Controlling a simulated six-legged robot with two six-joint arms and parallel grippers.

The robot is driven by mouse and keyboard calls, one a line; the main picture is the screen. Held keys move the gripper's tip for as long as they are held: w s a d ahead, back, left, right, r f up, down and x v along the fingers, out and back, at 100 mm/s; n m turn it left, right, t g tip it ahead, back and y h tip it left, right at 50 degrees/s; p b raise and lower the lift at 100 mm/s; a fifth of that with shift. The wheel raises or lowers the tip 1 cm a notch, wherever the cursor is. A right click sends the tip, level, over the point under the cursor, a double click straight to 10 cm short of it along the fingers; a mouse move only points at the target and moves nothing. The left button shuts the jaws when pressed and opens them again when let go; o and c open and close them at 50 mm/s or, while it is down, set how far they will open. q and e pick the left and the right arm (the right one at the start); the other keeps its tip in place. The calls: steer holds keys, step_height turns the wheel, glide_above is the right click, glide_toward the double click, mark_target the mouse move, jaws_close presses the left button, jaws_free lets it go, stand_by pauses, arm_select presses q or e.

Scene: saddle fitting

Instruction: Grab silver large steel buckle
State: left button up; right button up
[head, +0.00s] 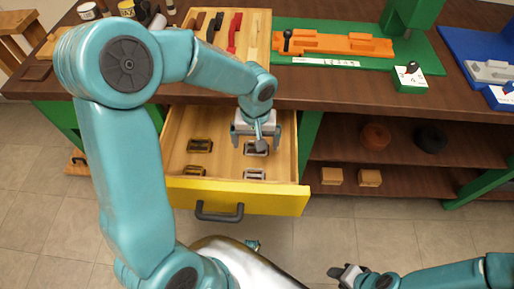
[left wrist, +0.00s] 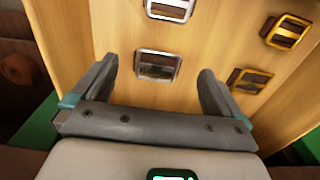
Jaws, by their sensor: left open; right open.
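Two silver steel buckles lie in the right part of the open drawer (head: 180,176). The back one (head: 262,153) is partly hidden by my left gripper (head: 256,146) in the head view. In the left wrist view this back buckle (left wrist: 159,66) lies between the open fingers, below them and apart from them. The front silver buckle (head: 255,175) lies near the yellow drawer front and shows at the top of the wrist view (left wrist: 170,10). I cannot tell which is larger. My right gripper (head: 342,273) is open and empty, low over the floor.
Two brass buckles lie to the left, a back one (head: 200,146) and a front one (head: 194,170). The drawer's wooden walls and yellow front (head: 270,198) surround the buckles. The workbench top (head: 330,90) overhangs behind. Open shelves (head: 400,150) stand to the right.

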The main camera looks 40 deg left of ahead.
mark_target(256, 153)
arm_select(q)
steer(key=f, duration=0.5)
steer(key=shift+w+a+f+b, duration=0.2)
steer(key=shift+w+f+b, duration=0.1)
steer(key=shift+f+b, duration=0.1)
steer(key=shift+r, duration=0.1)
steer(key=c, duration=1)
steer(key=shift+o, duration=0.2)
